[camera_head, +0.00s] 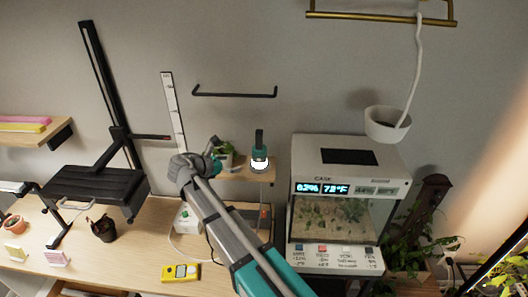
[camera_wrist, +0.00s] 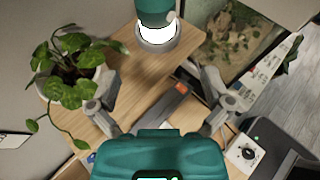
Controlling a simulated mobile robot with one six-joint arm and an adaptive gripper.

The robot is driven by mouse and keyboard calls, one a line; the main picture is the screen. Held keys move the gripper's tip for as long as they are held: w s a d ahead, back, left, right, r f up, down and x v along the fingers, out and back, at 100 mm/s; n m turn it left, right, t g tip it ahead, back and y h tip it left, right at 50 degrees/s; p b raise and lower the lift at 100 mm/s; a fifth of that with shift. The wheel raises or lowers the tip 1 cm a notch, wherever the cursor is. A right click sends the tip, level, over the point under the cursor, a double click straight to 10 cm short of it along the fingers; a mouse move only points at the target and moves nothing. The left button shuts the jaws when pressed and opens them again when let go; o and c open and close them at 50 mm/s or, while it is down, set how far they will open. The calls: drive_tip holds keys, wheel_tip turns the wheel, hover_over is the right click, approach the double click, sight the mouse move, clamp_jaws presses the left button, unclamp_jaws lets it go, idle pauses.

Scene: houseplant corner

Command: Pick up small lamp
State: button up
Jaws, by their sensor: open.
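The small lamp (camera_head: 260,155) is teal with a glowing white lower part and a dark top piece, at the right end of a small wooden wall shelf (camera_head: 236,173). In the wrist view the lamp (camera_wrist: 156,22) is upright at the top edge, its upper part cut off, over the shelf (camera_wrist: 150,72). My gripper (camera_wrist: 163,98) is open and empty, its two grey fingers spread apart below the lamp in that view. In the head view my arm's end is left of the lamp, and its fingers are hard to make out.
A potted plant (camera_wrist: 72,75) stands on the shelf close to my left finger. A lit terrarium (camera_head: 340,215) stands right of the lamp. A black wall rail (camera_head: 234,94) is above. The table (camera_head: 140,262) below holds a yellow meter (camera_head: 180,272).

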sight(254, 159)
drive_tip(key=shift+w+a, duration=0.15)
drive_tip(key=shift+w, duration=0.2)
drive_tip(key=shift+w, duration=0.1)
drive_tip(key=shift+b+x, duration=1.65)
drive_tip(key=shift+x, duration=2.7)
drive_tip(key=shift+b+x, duration=1.05)
drive_tip(key=shift+x, duration=1.55)
drive_tip(key=c, duration=1.1)
